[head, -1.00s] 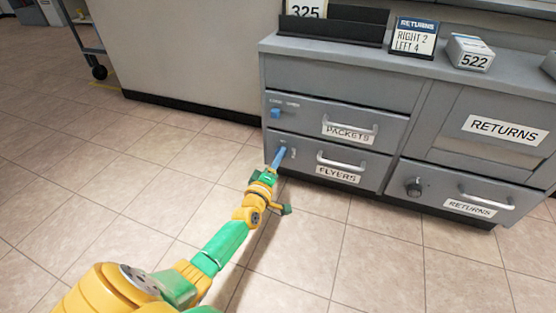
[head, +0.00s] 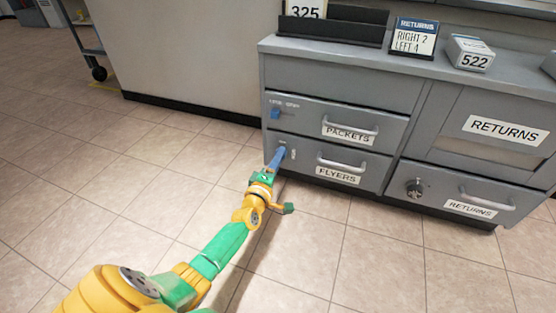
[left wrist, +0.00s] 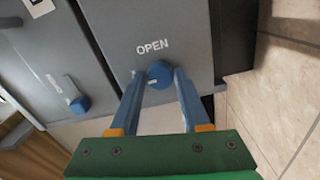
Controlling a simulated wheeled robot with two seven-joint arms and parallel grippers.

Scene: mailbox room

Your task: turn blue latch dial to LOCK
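The blue dial (left wrist: 159,74) on the lower, FLYERS drawer (head: 330,168) lies between the fingertips of my left gripper (left wrist: 159,76) in the left wrist view. The word OPEN (left wrist: 152,47) is printed beside it. The fingers stand on either side of the dial with narrow gaps, so the gripper looks open around it. In the head view my left gripper (head: 279,155) covers this dial. Another blue latch (head: 275,113) sits above on the PACKETS drawer; it also shows in the left wrist view (left wrist: 77,103). My right gripper is out of view.
The grey cabinet (head: 340,85) has bar handles, including the FLYERS handle (head: 341,161) right of my gripper. A RETURNS drawer with a dark knob (head: 414,187) is at right. A sign (head: 414,38) and trays stand on top. The tiled floor (head: 130,190) at left is clear.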

